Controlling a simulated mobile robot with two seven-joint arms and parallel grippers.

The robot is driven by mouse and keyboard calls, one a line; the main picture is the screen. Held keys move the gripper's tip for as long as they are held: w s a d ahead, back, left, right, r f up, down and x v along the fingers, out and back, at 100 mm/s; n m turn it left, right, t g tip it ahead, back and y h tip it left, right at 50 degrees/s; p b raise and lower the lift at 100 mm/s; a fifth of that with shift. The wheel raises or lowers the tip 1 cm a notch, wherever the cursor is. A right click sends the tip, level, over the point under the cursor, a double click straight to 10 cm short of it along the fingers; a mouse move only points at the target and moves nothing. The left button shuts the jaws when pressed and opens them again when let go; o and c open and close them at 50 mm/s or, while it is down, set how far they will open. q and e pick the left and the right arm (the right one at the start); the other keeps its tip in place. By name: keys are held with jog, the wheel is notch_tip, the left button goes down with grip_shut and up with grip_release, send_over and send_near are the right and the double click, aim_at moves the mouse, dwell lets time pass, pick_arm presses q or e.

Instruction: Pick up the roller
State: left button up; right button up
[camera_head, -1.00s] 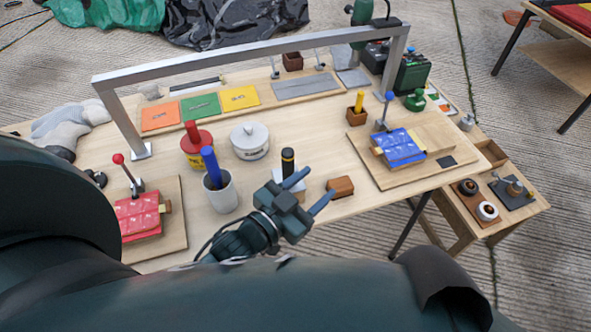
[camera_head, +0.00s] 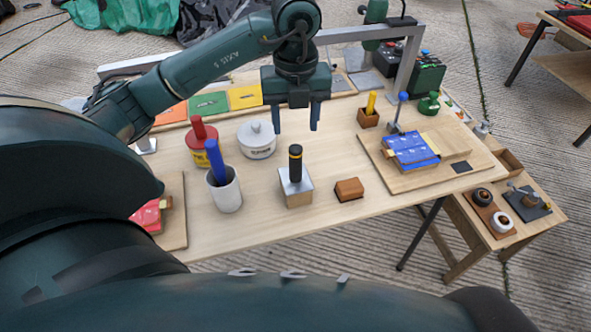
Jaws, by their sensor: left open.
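A yellow handle (camera_head: 370,104) stands in a small brown holder (camera_head: 368,119). My right gripper is not in view.
A red can (camera_head: 201,148) and a white lidded pot (camera_head: 257,142) stand left of the block. A brown block (camera_head: 349,189) lies right of it. A metal frame (camera_head: 405,72) spans the table's back. A wooden board with blue material (camera_head: 410,151) is at right.

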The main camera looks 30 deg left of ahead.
aim_at(296, 162)
pick_arm(q)
notch_tip(296, 162, down, 12)
jog(key=shift+f+p, duration=0.15)
jog(key=shift+p, duration=0.25)
jog(key=shift+c, duration=0.2)
jog(key=shift+w, duration=0.1)
jog(key=c, duration=1)
